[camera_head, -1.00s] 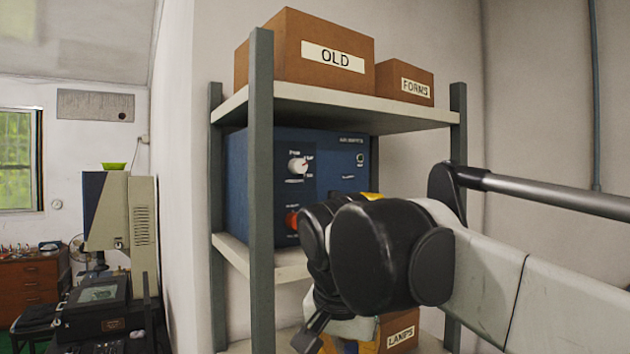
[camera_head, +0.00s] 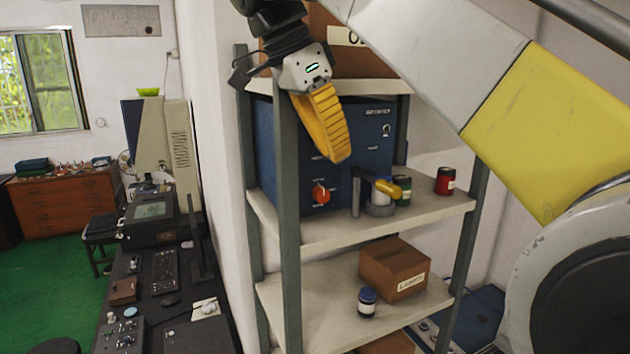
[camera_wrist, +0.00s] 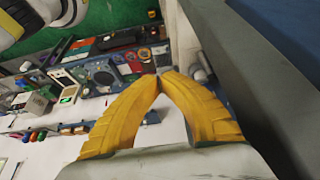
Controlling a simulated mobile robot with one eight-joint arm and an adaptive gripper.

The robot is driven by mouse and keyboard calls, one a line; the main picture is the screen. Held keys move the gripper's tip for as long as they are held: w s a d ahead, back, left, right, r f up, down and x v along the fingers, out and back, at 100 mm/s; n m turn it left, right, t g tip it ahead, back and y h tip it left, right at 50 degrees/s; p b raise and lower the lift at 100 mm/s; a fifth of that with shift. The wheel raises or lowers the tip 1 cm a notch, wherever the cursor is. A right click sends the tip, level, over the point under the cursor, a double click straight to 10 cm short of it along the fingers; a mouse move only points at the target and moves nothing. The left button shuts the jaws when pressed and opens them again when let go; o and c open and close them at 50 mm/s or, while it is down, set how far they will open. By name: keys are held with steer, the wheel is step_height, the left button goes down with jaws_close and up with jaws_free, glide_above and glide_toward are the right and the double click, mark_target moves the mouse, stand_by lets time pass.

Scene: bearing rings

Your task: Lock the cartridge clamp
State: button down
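What looks like the cartridge clamp (camera_head: 380,209) stands on the middle shelf in front of the blue cabinet. It has a grey round base, a grey upright post (camera_head: 356,192) on its left and a yellow handle (camera_head: 401,182) at its top right. A white cylinder stands in it, partly covered by the handle. Whether the clamp is locked I cannot tell. My gripper (camera_head: 341,158) hangs above and left of it, in front of the cabinet, apart from it. In the wrist view its yellow fingertips (camera_wrist: 160,75) meet with nothing between them. The clamp cannot be made out there.
The blue cabinet (camera_head: 262,160) has a red knob (camera_head: 320,194). Green and red (camera_head: 445,181) jars stand right of the clamp. A grey shelf post (camera_head: 287,230) rises at the front left. A box (camera_head: 394,270) and blue-lidded jar (camera_head: 367,302) sit on the shelf below.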

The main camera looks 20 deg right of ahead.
mark_target(392, 187)
steer(key=d+f+p, duration=0.2)
steer(key=d+f, duration=0.6)
steer(key=shift+w+d+f, duration=0.15)
steer(key=shift+f, duration=0.1)
steer(key=shift+d, duration=0.7)
stand_by(0.6)
steer(key=shift+s+d, duration=0.25)
steer(key=shift+d, duration=0.8)
steer(key=w+d+n+t+y+p, duration=0.1)
steer(key=w+d+n+t+y, duration=0.2)
steer(key=w+d+n, duration=0.6)
steer(key=shift+w+d+n+t+y, duration=0.3)
steer(key=shift+d+n+t, duration=0.5)
steer(key=shift+d+n, duration=1.2)
